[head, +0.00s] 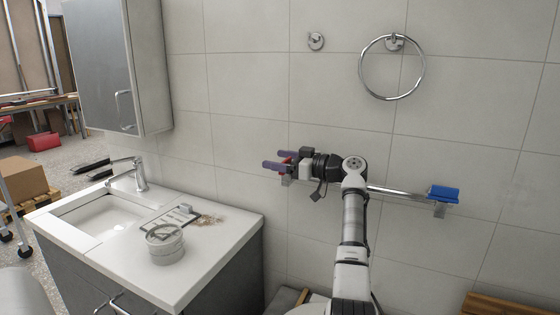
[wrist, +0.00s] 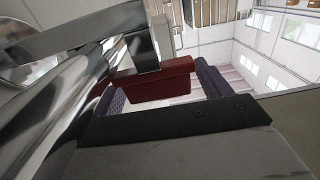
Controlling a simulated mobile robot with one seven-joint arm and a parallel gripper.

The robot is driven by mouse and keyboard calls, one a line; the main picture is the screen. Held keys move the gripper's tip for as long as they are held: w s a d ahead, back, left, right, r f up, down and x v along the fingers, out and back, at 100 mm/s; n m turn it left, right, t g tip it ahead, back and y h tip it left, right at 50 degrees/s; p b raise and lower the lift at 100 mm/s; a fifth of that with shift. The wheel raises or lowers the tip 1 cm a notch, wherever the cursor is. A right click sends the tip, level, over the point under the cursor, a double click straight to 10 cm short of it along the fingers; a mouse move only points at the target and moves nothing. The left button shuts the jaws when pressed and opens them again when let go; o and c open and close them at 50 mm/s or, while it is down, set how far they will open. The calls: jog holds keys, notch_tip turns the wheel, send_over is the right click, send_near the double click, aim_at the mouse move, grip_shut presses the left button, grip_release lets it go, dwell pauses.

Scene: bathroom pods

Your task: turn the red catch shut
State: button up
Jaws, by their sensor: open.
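The red catch (head: 283,169) is at the left end of a chrome wall bar (head: 395,192), mostly hidden by my gripper in the head view. My gripper (head: 274,160) is open, its two purple fingers pointing left along the wall, close to the catch. In the wrist view the red catch (wrist: 152,83) is a dark red block across the gap between the fingers of my gripper (wrist: 160,85). I cannot tell whether either finger touches it. The bar (wrist: 55,115) runs close along the left of that view.
A blue catch (head: 444,193) is at the bar's right end. A towel ring (head: 391,68) and a hook (head: 316,41) are on the wall above. A sink counter (head: 215,257) with a round tin (head: 165,246) stands at left, below a mirrored cabinet (head: 110,65).

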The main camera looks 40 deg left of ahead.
jog(key=b+v, duration=0.3)
jog(key=v, duration=1)
jog(key=shift+w+d+b, duration=0.15)
jog(key=shift+d+b, duration=0.25)
jog(key=shift+f, duration=0.1)
